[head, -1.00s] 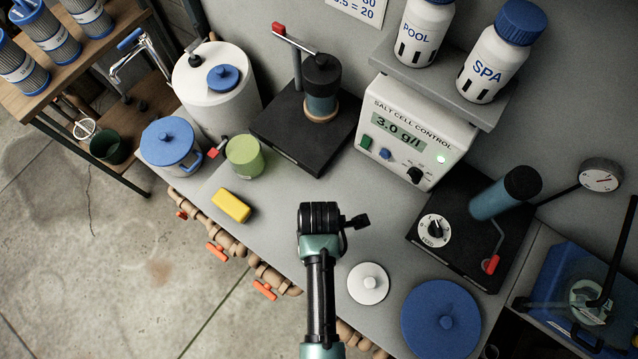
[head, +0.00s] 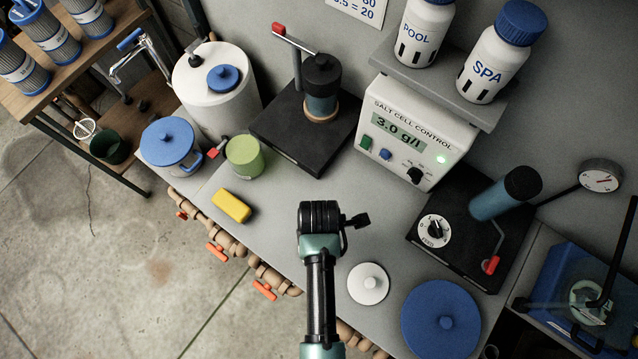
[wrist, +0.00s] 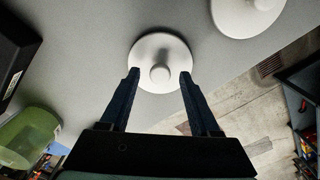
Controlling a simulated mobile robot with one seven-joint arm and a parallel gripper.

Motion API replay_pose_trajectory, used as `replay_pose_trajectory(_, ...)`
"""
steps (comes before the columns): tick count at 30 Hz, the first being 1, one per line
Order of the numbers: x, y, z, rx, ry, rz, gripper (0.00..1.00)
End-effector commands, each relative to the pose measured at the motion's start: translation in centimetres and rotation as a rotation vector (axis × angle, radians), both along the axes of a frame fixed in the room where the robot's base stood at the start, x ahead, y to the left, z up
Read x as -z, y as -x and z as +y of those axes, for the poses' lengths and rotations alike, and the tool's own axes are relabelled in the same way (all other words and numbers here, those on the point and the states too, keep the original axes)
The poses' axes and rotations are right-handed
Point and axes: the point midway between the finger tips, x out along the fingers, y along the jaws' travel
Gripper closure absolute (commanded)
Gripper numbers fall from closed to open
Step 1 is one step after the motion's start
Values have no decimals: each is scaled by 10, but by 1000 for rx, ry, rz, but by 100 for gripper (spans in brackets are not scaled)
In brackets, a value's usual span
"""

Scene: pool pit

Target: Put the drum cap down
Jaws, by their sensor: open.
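A white round cap with a centre knob (wrist: 160,50), which I take for the drum cap, lies on the grey bench in the wrist view. My gripper (wrist: 159,74) is open, with one dark finger on each side of the knob and a gap to it on both sides. In the head view my gripper (head: 320,218) is over the middle of the bench and hides this cap. A second white knobbed lid (head: 368,291) lies to the right and nearer the front edge; it also shows at the top right of the wrist view (wrist: 243,10).
A large blue lid (head: 440,335) lies at the front right. A yellow block (head: 231,206) and a green cup (head: 244,156) are on the left. Behind are a black press stand (head: 275,135) and the salt cell control box (head: 415,145). The bench around my gripper is mostly clear.

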Motion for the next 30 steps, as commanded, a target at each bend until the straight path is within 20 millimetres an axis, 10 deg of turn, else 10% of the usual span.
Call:
replay_pose_trajectory(22,-117,-8,0,19,-2,-28,37)
replay_pose_trajectory(26,-152,-58,4,148,-26,-217,37)
replay_pose_trajectory(30,-245,-146,7,419,-153,-601,37)
